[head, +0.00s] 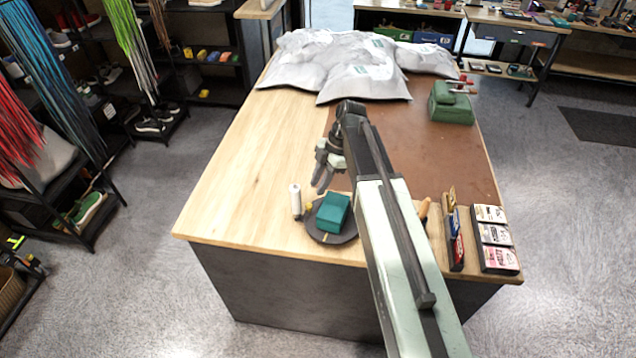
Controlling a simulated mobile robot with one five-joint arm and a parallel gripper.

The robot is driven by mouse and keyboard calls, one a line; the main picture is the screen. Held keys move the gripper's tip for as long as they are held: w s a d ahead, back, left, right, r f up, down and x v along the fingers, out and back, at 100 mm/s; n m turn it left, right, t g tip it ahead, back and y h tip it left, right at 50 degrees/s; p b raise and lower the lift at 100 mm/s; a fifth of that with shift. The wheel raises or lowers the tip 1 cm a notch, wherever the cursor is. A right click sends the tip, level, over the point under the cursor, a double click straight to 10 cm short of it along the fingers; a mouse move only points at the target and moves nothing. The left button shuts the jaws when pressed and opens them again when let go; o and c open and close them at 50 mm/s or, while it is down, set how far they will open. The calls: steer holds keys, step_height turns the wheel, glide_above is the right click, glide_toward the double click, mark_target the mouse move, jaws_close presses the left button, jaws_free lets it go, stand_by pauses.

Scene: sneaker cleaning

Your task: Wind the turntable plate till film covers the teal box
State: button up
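The teal box (332,212) sits on the dark round turntable plate (346,236) near the front edge of the table. The box's visible faces look plain teal, and no film can be made out on them. A white upright roll (296,199) stands just left of the plate. A small yellow part shows between the roll and the plate. My gripper (322,184) hangs just behind and above the box, apart from it, with its fingers pointing down. The fingers overlap in this view, so their gap is unclear. My arm hides the table right of the plate.
Grey-white bags (345,62) cover the table's far end. A green tool box (451,103) stands on the brown mat (430,150). Small upright packs (456,237) and a card rack (495,238) stand at front right. Bare wood (250,170) lies clear at left.

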steer(key=shift+s+d, duration=0.1)
steer(key=c, duration=0.5)
steer(key=s+d+m, duration=0.2)
steer(key=m, duration=0.2)
steer(key=s+d+f+m+h, duration=0.1)
steer(key=s+d+m, duration=0.1)
steer(key=m, duration=0.1)
steer(key=s+d+m+t+h, duration=0.1)
steer(key=s+d+m, duration=0.1)
steer(key=m, duration=0.2)
steer(key=shift+d+f+m, duration=0.15)
steer(key=shift+f+m, duration=0.1)
steer(key=shift+m, duration=0.05)
jaws_close()
steer(key=s+d+m+h, duration=0.2)
steer(key=s+d+m, duration=0.2)
steer(key=m, duration=0.7)
steer(key=shift+s+d+f+t, duration=0.2)
steer(key=shift+d+t, duration=0.2)
steer(key=shift+d, duration=0.5)
